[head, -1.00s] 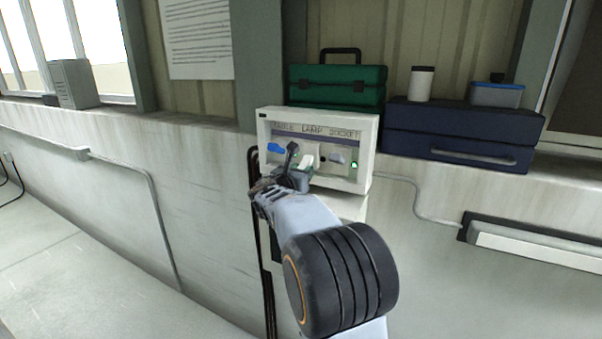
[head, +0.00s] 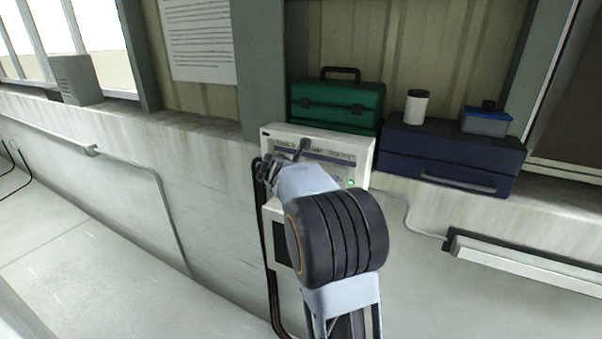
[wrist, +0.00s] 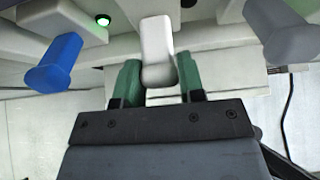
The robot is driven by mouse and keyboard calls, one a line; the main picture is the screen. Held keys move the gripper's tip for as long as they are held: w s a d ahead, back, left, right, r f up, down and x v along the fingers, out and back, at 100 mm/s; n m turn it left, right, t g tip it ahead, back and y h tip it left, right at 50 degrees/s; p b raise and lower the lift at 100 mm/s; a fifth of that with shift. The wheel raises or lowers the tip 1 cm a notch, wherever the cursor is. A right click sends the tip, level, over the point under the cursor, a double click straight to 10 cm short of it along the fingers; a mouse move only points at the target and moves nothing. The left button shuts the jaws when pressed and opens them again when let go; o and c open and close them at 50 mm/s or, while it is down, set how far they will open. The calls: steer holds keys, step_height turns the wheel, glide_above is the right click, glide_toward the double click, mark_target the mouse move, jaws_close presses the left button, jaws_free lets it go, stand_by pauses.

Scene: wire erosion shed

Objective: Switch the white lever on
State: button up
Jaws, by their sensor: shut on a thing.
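The white lever (wrist: 157,45) is in the middle of the wrist view, its rounded end toward me. My gripper (wrist: 158,84) has its two green fingers on either side of the lever and is shut on it. In the head view my arm covers the lever and most of the gripper (head: 273,168). The lever sits on the pale control box (head: 361,147), between a blue lever (wrist: 56,64) and a grey lever (wrist: 284,32). A green lamp (wrist: 102,20) is lit beside the blue lever. A dark spot shows beside the white lever's base.
A green toolbox (head: 338,104) stands on the ledge behind the box. A long pale fixture (head: 520,265) is low on the right wall.

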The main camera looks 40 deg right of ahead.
steer(key=shift+w+d+r+g+y, duration=0.15)
steer(key=shift+r+g+y, duration=0.25)
steer(key=shift+y, duration=0.35)
steer(key=shift+d+r+g+y, duration=0.1)
steer(key=shift+r+g+y, duration=0.3)
steer(key=shift+y, duration=0.4)
steer(key=shift+w+d+r+g+y, duration=0.15)
steer(key=shift+r+g+y, duration=0.25)
steer(key=shift+y, duration=0.35)
steer(key=shift+s, duration=0.1)
steer(key=o, duration=0.9)
steer(key=shift+o, duration=0.2)
steer(key=shift+r, duration=0.1)
steer(key=v, duration=1.3)
steer(key=shift+r+b, duration=0.35)
steer(key=shift+b, duration=0.1)
steer(key=shift+s+a, duration=0.1)
steer(key=shift+a, duration=0.05)
